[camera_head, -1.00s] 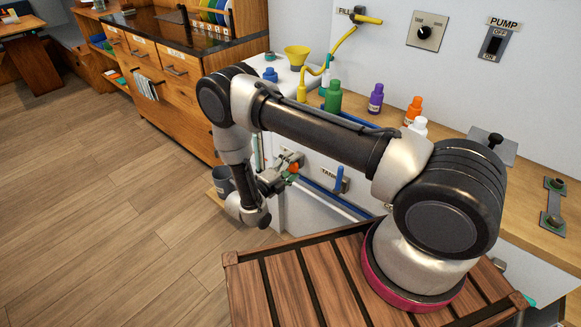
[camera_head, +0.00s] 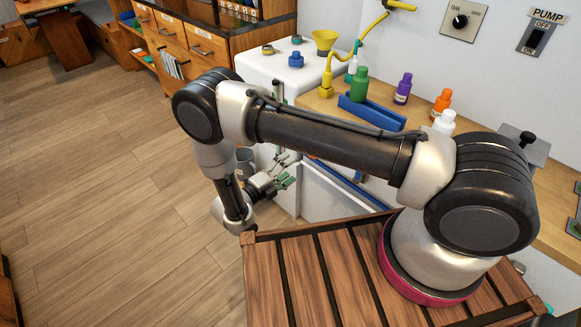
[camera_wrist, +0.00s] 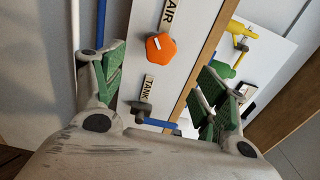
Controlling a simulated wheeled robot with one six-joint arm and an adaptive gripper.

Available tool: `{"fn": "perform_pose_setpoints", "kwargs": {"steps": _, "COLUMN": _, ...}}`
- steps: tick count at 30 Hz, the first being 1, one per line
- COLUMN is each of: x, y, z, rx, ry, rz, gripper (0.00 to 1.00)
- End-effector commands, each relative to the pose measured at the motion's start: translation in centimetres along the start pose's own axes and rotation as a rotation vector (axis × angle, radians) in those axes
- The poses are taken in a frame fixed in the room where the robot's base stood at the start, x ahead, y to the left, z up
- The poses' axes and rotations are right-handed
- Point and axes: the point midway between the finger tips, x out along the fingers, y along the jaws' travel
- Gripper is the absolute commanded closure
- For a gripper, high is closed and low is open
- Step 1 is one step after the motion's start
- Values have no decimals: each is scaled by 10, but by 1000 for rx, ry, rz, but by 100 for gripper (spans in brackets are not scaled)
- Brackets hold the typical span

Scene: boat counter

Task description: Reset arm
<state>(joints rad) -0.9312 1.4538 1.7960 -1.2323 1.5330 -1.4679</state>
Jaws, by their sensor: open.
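My gripper (camera_head: 284,172) hangs beside the front of the counter, below the white top, with my arm bent back over it. Its green-padded fingers are spread and hold nothing. The wrist view shows the open gripper (camera_wrist: 163,75) from behind, with one finger on each side. Between the fingers, apart from them, is a white panel (camera_wrist: 190,38) with an orange knob (camera_wrist: 161,47) and labels reading AIR and TANK. How far the panel is from the fingertips I cannot tell.
The wooden counter (camera_head: 318,103) carries a blue tray (camera_head: 372,112) and green (camera_head: 360,84), purple (camera_head: 403,89), orange (camera_head: 441,105) and white (camera_head: 444,122) bottles. A yellow funnel (camera_head: 325,40) stands on the white top. A grey bucket (camera_head: 245,160) is behind my gripper. Open floor lies left.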

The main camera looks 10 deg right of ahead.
Motion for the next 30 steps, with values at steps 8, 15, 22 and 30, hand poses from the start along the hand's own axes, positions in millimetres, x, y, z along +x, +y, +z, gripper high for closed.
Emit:
{"fn": "perform_pose_setpoints", "kwargs": {"steps": 8, "x": 0, "y": 0, "z": 0, "rx": 0, "ry": 0, "rz": 0, "gripper": 27}}
{"fn": "perform_pose_setpoints", "kwargs": {"steps": 15, "x": 1, "y": 5, "z": -3, "rx": 134, "ry": 12, "rz": 19, "gripper": 27}}
{"fn": "perform_pose_setpoints", "kwargs": {"steps": 22, "x": 14, "y": 9, "z": -78, "rx": 510, "ry": 266, "rz": 36, "gripper": 27}}
{"fn": "perform_pose_setpoints", "kwargs": {"steps": 30, "x": 18, "y": -67, "z": -116, "rx": 1000, "ry": 653, "rz": -5, "gripper": 27}}
